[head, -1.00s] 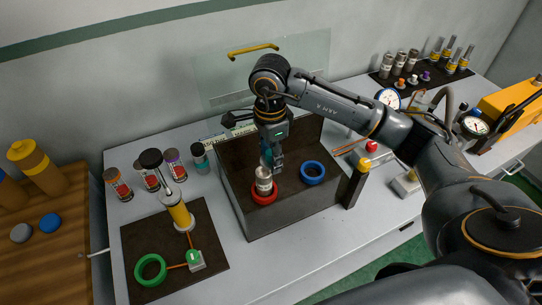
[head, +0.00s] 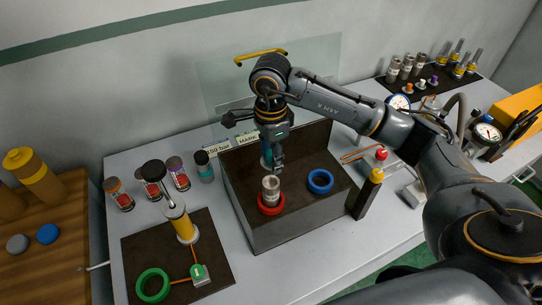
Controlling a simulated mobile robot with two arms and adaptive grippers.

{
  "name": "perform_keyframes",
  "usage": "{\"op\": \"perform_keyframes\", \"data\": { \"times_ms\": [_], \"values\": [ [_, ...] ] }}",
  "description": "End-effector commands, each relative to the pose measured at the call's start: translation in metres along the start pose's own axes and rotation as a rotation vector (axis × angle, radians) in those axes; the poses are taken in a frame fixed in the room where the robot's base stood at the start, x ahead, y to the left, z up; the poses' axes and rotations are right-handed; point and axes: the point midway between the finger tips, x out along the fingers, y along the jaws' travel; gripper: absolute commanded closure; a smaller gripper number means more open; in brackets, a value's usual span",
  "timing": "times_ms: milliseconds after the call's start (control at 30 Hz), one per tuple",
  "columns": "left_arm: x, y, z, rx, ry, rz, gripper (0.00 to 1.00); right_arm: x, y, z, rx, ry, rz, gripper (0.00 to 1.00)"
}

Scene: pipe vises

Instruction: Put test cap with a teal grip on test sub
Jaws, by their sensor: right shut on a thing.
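My right gripper (head: 275,163) points down in the middle of the head view, just above and behind the red ring. It is shut on the test cap, whose teal grip (head: 266,154) shows beside the fingers; the rest of the cap is mostly hidden. The test sub (head: 271,190), a grey metal cylinder, stands upright in the red ring (head: 271,204) on a dark block. The cap appears above the sub's far side; I cannot tell the exact gap. My left gripper is not in view.
A blue ring (head: 320,181) lies right of the sub, and the dark block has a raised back wall (head: 310,142). A yellow-topped post (head: 366,192) stands at its right. Several canisters (head: 179,173) stand left. A green ring (head: 152,286) lies front left.

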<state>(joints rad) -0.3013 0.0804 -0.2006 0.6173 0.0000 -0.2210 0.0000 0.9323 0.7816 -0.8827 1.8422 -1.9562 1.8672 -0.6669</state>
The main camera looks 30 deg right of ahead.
Motion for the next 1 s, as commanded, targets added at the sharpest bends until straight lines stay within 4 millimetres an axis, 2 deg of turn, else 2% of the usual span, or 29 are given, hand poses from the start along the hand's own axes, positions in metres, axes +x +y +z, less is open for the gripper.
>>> {"op": "perform_keyframes", "data": {
  "times_ms": [33, 167, 500, 1000],
  "values": [
    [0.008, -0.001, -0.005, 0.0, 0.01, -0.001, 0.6, 0.008, 0.0, 0.0, 0.0, 0.0, 0.0, 0.89],
    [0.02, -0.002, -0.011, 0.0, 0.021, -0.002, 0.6, 0.021, 0.0, 0.0, 0.0, 0.0, 0.0, 0.89],
    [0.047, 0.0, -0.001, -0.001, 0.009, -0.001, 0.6, 0.05, 0.0, 0.0, 0.001, 0.0, -0.001, 0.89],
    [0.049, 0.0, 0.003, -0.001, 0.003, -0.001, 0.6, 0.052, 0.0, 0.0, 0.0, 0.0, 0.0, 0.89]
  ]
}}
